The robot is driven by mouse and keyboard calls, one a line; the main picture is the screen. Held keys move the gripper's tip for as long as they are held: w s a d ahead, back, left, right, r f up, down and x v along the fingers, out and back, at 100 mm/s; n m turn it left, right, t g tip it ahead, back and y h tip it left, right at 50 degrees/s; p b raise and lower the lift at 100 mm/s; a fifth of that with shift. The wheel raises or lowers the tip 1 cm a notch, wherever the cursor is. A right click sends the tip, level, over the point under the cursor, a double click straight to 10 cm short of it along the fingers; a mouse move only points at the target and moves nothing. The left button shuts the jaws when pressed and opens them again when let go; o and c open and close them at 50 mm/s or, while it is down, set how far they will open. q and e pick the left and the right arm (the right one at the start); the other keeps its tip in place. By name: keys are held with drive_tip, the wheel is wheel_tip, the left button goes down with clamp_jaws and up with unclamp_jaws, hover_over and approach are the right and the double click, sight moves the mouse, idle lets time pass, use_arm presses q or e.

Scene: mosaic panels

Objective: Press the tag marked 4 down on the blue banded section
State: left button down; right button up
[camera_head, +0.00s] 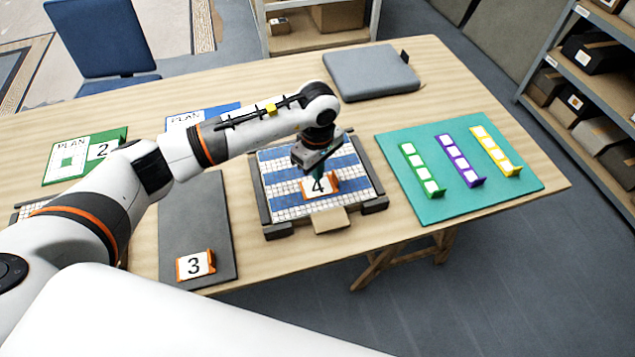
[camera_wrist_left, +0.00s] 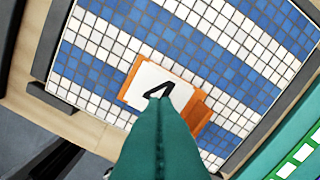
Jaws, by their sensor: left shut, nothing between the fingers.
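The tag marked 4 (camera_head: 319,187) is an orange holder with a white face. It lies on the blue and white banded mosaic panel (camera_head: 285,213), near its front. The left wrist view also shows the tag (camera_wrist_left: 150,80), lying across a blue band and touching white tiles. My left gripper (camera_head: 316,168) is right above and behind the tag. Its green fingers (camera_wrist_left: 160,125) are shut with nothing between them, and their tips are at the tag's edge. I cannot tell whether they touch it. My right gripper is not in view.
A tag marked 3 (camera_head: 195,265) lies on a dark grey mat (camera_head: 215,230) at left. A teal mat (camera_head: 425,205) with green, purple and yellow strips is at right. A green plan card (camera_head: 58,172) and a grey pad (camera_head: 370,75) lie farther back.

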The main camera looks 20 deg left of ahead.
use_arm(q)
wheel_tip(320, 180, up, 4)
drive_tip(key=shift+r+p, duration=0.25)
drive_tip(key=shift+p, duration=0.7)
